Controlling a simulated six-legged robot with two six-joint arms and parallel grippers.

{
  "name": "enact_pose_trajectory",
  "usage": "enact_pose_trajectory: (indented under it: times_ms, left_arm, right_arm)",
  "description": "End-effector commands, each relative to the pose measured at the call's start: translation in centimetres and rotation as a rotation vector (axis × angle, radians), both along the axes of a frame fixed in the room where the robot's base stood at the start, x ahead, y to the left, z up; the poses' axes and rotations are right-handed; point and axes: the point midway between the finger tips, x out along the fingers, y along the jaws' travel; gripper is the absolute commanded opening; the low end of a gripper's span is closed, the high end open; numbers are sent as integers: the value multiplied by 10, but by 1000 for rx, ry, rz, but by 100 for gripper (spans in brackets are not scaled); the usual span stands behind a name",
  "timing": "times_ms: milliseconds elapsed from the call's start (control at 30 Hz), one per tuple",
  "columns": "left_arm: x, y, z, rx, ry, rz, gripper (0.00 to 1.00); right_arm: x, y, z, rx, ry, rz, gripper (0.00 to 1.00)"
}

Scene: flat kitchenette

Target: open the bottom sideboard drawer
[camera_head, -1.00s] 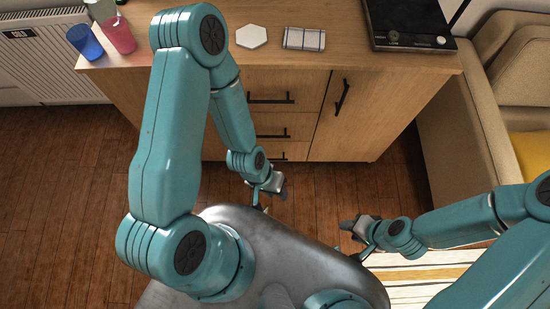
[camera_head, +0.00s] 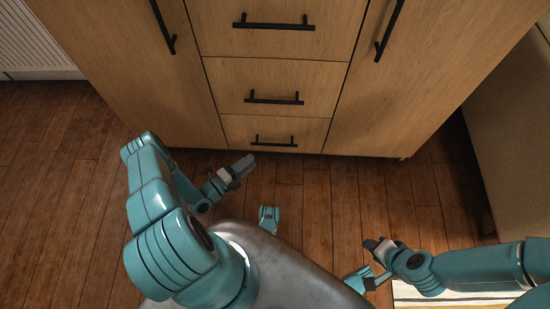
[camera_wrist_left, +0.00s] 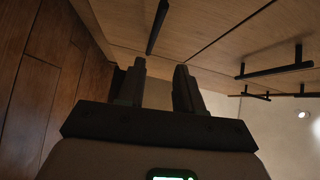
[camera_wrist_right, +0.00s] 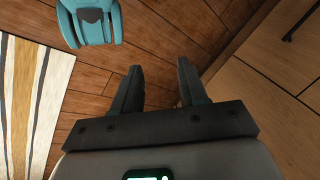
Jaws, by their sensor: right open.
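The bottom sideboard drawer (camera_head: 240,131) is shut, low in the middle column of the wooden sideboard. Its black bar handle (camera_head: 274,142) is in plain view in the head view. My left gripper (camera_head: 244,164) is just below and left of that handle in the picture, apart from it. In the left wrist view its two fingers (camera_wrist_left: 158,88) are spread with nothing between them. My right gripper (camera_head: 374,246) is farther right and lower, over the floor. Its fingers (camera_wrist_right: 157,88) are apart and empty in the right wrist view.
The middle drawer (camera_head: 230,82) and top drawer (camera_head: 220,40) above are shut. Doors with dark handles (camera_head: 390,30) flank them. A radiator (camera_head: 35,40) is at the left, a beige sofa (camera_head: 500,120) at the right, and a striped rug (camera_head: 440,292) lies lower right.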

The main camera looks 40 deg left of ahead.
Motion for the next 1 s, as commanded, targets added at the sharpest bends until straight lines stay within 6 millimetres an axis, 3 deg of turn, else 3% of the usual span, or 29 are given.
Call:
enact_pose_trajectory:
  times_ms: [33,100,233,333,800,1000]
  left_arm:
    - [-11,4,-27,56,-53,8,36]
    - [-23,8,-34,126,-119,12,36]
    - [-32,9,-37,191,-181,15,36]
    - [-24,6,-34,202,-194,11,36]
    - [78,-20,-19,200,-192,9,36]
    - [110,-28,-15,200,-189,10,36]
  right_arm:
    - [3,-1,-25,-1,-7,-5,43]
    - [6,-2,-34,-3,-12,-8,43]
    - [7,-3,-39,-4,-16,-9,43]
    - [7,-3,-37,-4,-16,-10,43]
    - [9,-3,-41,-5,-23,-11,43]
    - [12,-4,-46,-7,-34,-12,43]
